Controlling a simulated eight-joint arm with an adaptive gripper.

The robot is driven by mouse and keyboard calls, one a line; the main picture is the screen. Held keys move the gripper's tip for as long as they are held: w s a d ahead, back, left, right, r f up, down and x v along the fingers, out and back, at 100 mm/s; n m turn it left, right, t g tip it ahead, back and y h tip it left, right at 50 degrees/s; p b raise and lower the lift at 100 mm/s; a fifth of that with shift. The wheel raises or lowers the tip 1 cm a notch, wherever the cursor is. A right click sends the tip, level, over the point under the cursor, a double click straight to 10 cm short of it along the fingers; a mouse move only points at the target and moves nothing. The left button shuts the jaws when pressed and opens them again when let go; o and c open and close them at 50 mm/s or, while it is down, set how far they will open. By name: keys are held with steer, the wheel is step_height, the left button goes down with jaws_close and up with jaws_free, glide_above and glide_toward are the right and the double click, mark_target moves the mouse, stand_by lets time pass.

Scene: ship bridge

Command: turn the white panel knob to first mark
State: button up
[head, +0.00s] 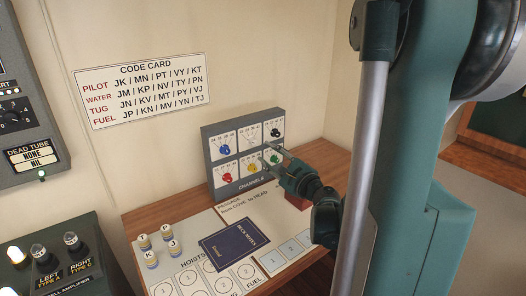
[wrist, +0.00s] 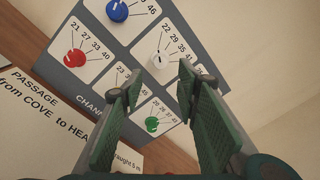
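The white knob (wrist: 160,60) sits on the grey channels panel (head: 207,145), in the top row between the blue and black knobs; it also shows in the head view (head: 250,141). In the wrist view the white knob shows beyond and between the fingertips, with no clear contact. In the head view my gripper (head: 266,153) is in front of the panel's right half. Exact knob pointing is too small to tell.
Blue (wrist: 117,10), red (wrist: 75,57) and green (wrist: 152,123) knobs surround it; yellow (head: 251,170) and black (head: 274,132) knobs show in the head view. A wooden desk (head: 150,217) holds a dark book (head: 233,245), hoists board and several lettered pegs. A code card (head: 140,90) hangs behind.

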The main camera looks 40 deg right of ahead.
steer(key=shift+s, duration=1.2)
steer(key=shift+a, duration=0.1)
steer(key=s+a+f+n+g+y, duration=0.1)
steer(key=s+a+n+g+y, duration=0.15)
steer(key=a+n, duration=0.75)
steer(key=s+a+f+n+g+y, duration=0.15)
steer(key=a+n+g, duration=0.25)
steer(key=a, duration=1.2)
steer(key=s+a+n+g+h, duration=0.1)
steer(key=s+a+n+g, duration=0.1)
steer(key=s+n, duration=0.4)
steer(key=s+a+f+n+g+h, duration=0.1)
steer(key=s+a+n, duration=0.3)
steer(key=s, duration=0.8)
steer(key=shift+f+n+g+h, duration=0.15)
steer(key=shift+n+g+h, duration=0.65)
steer(key=shift+n, duration=0.5)
